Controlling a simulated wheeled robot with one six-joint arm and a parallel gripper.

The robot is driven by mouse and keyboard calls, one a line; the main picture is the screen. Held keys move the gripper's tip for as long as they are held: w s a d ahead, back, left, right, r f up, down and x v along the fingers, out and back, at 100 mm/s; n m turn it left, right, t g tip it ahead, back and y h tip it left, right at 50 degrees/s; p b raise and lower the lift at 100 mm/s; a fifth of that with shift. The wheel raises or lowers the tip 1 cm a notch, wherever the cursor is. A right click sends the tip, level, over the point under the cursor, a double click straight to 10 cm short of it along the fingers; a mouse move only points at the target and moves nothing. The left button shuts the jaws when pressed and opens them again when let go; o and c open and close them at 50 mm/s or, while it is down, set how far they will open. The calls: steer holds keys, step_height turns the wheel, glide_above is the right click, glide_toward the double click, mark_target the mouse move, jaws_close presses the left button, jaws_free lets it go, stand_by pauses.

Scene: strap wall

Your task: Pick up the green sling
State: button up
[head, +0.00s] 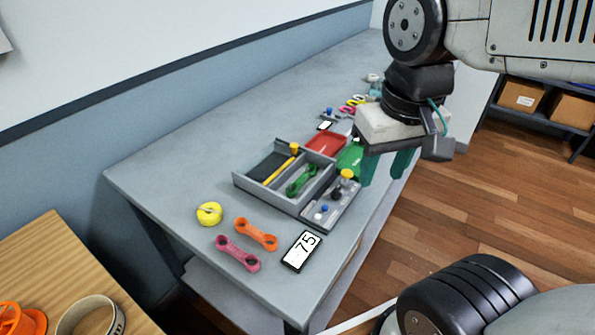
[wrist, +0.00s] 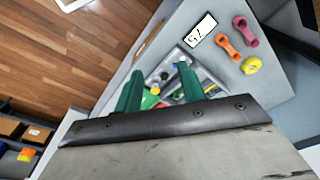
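The green sling (head: 301,180) is a dog-bone shaped strap with a ring at each end. It lies in the right-hand compartment of a grey divided tray (head: 262,196) on the workbench. My gripper (head: 384,178) has two teal fingers, is open and empty, and hangs to the right of the tray and above it, by the bench's right edge. In the wrist view, my gripper's fingers (wrist: 159,68) stand apart with the tray area behind them. The sling cannot be made out clearly there because the fingers hide part of the tray.
An orange sling (head: 256,234), a magenta sling (head: 238,254), a yellow roll (head: 209,213) and a "75" card (head: 301,251) lie in front of the tray. A wall runs along the bench's left side.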

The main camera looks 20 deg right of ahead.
steer(key=w+a+f+m, duration=0.1)
steer(key=w+f+m, duration=0.15)
steer(key=w, duration=0.45)
steer(key=w+f+m, duration=0.2)
steer(key=w+m, duration=0.1)
steer(key=w, duration=0.4)
steer(key=m+g, duration=0.1)
steer(key=m, duration=0.4)
glide_toward(302, 177)
steer(key=shift+s+d+f+n, duration=0.1)
steer(key=shift+s+f+n, duration=0.1)
steer(key=shift+f+n, duration=0.1)
steer(key=shift+w+f, duration=0.15)
steer(key=shift+f, duration=0.2)
step_height(302, 177, down, 7)
steer(key=shift+w+f, duration=0.15)
jaws_close()
